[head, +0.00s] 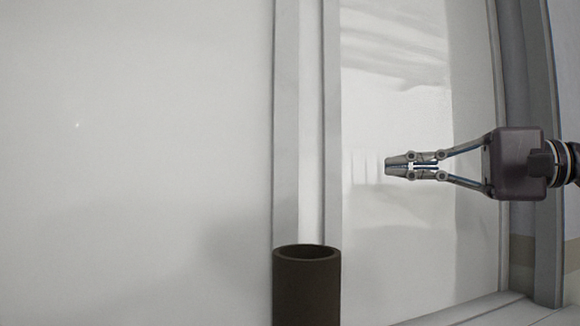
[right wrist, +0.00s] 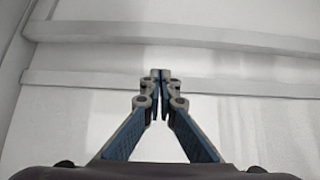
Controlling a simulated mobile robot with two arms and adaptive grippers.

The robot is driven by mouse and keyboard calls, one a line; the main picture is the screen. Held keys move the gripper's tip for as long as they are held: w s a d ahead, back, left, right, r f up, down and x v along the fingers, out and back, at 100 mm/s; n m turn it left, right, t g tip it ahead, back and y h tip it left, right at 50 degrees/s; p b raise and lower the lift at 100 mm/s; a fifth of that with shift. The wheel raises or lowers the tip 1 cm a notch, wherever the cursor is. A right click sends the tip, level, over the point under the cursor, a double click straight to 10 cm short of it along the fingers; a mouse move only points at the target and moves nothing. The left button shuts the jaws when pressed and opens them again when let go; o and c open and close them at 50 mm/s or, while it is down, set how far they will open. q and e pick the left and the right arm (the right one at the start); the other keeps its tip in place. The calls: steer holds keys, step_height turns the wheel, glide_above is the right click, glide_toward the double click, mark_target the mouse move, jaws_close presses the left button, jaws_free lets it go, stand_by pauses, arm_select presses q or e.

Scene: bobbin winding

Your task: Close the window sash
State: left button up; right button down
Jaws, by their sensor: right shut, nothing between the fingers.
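The window fills the head view, with pale panes on both sides of two grey upright bars, a left bar (head: 286,130) and a right bar (head: 332,130). A narrow pale strip lies between the bars. I cannot tell which bar belongs to the sash. My right gripper (head: 387,167) is shut and empty, pointing left in front of the right pane (head: 400,70), a little right of the right bar. In the right wrist view the gripper's tips (right wrist: 160,74) overlap the nearer bar (right wrist: 90,79); contact cannot be told. My left gripper is not in view.
A dark brown open-topped cylinder (head: 307,290) stands at the bottom middle, in front of the bars' lower part. A grey frame post (head: 530,90) rises behind my right arm. A pale ledge (head: 490,311) runs along the bottom right. The area before the left pane (head: 130,150) is clear.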

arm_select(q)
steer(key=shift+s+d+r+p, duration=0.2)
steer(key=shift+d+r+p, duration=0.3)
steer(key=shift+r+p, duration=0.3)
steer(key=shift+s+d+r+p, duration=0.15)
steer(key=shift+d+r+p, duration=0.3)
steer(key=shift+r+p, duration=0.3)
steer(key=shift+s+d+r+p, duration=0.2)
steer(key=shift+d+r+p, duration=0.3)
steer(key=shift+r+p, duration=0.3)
arm_select(e)
steer(key=shift+s+a+x, duration=0.2)
steer(key=shift+s+x, duration=0.15)
steer(key=shift+x, duration=1.65)
steer(key=shift+s+a+x, duration=0.2)
steer(key=shift+s+x, duration=0.2)
steer(key=shift+x, duration=1.55)
steer(key=shift+s+a+x, duration=0.15)
steer(key=shift+s+x, duration=0.2)
steer(key=shift+x, duration=1.65)
